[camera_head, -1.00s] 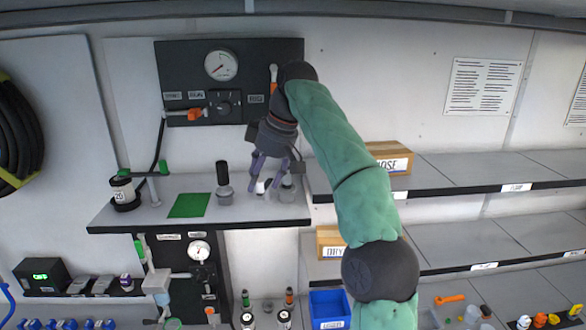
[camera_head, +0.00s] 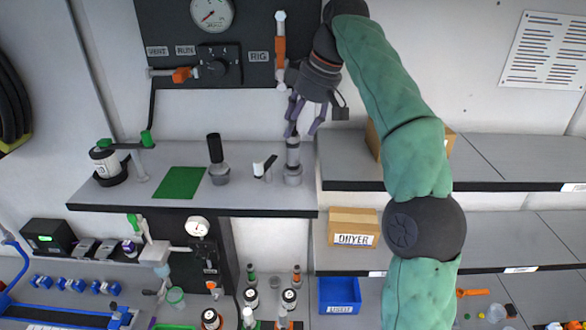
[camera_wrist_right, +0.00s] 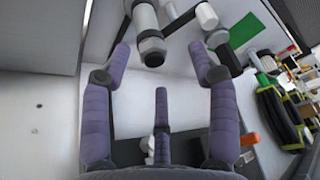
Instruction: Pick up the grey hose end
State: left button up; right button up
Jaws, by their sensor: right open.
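A grey upright cylindrical fitting (camera_head: 293,163) stands on the upper left shelf; I take it for the grey hose end, though no hose shows clearly on it. My right gripper (camera_head: 302,131) is open, its fingers pointing down just above and around the fitting's top in the head view. In the right wrist view the grey fitting (camera_wrist_right: 151,45) shows between the spread fingertips of the right gripper (camera_wrist_right: 160,55), with no clear contact. My left gripper is not in view.
A small white-and-black piece (camera_head: 264,167) stands close left of the fitting. A black-capped grey fitting (camera_head: 217,165) and a green mat (camera_head: 180,182) are farther left. The gauge panel (camera_head: 240,60) is behind. Boxes, including the DRYER box (camera_head: 353,228), sit on the right shelves.

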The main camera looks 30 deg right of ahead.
aim_at(297, 132)
jog(key=shift+w+d+f, duration=0.3)
jog(key=shift+w+f, duration=0.15)
jog(key=shift+f, duration=0.2)
jog(key=x, duration=0.2)
jog(key=b+x, duration=0.1)
jog(key=x, duration=0.1)
jog(key=shift+s, duration=0.3)
jog(key=shift+w+f, duration=0.3)
jog(key=shift+f, duration=0.2)
jog(key=shift+s+a+r, duration=0.1)
jog(key=shift+s, duration=0.05)
jog(key=shift+c, duration=1.4)
grip_shut()
